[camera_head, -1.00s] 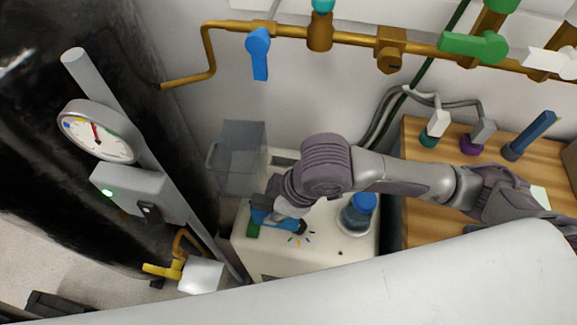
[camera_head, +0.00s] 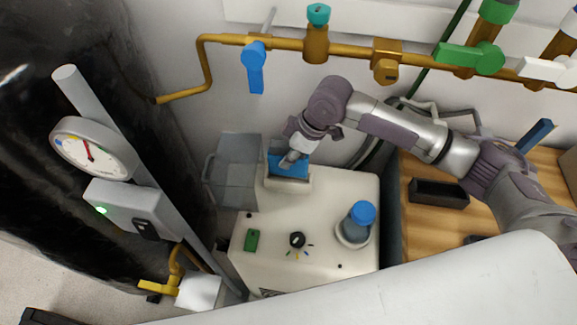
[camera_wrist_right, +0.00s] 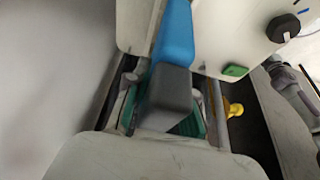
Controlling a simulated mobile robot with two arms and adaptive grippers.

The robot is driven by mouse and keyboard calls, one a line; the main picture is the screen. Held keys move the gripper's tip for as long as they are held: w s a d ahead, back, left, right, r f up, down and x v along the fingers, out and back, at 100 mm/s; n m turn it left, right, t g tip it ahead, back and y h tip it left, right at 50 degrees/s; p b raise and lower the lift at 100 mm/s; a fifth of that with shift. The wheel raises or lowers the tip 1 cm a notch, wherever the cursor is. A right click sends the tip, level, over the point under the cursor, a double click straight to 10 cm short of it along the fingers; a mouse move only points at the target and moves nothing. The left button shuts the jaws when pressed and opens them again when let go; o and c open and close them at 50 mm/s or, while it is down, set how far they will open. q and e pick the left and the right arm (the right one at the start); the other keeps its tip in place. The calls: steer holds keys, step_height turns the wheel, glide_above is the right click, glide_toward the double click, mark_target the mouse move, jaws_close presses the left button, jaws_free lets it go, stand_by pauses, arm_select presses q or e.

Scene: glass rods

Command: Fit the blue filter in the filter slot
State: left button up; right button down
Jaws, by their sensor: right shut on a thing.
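The blue filter (camera_head: 290,168) is at the raised filter slot (camera_head: 288,184) on the back of the white machine. My right gripper (camera_head: 297,157) is shut on it from above. The gripper partly covers the filter and the slot opening. I cannot tell how deep the filter sits, or whether it is in the slot or just above it. My left gripper is not in view.
A transparent grey box (camera_head: 236,172) stands left of the slot. The white machine (camera_head: 330,195) carries a green switch (camera_head: 252,240), a black knob (camera_head: 297,240) and a blue-capped jar (camera_head: 358,222). Brass pipes (camera_head: 290,45) with valve handles run above. A wooden table (camera_head: 425,222) stands right.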

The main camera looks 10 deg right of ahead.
steer(key=shift+f, duration=2.65)
steer(key=shift+f, duration=0.15)
steer(key=c, duration=1)
jaws_free()
steer(key=shift+d+r, duration=0.15)
steer(key=shift+r, duration=0.35)
steer(key=v, duration=0.4)
steer(key=shift+s+d+r, duration=0.15)
steer(key=shift+s+d, duration=0.1)
steer(key=shift+d, duration=0.2)
steer(key=s+d, duration=0.1)
steer(key=d, duration=0.2)
steer(key=s+d, duration=0.1)
steer(key=d, duration=0.3)
steer(key=s+d+b, duration=0.1)
steer(key=s+d, duration=0.1)
steer(key=d, duration=0.1)
steer(key=shift+s+d, duration=0.15)
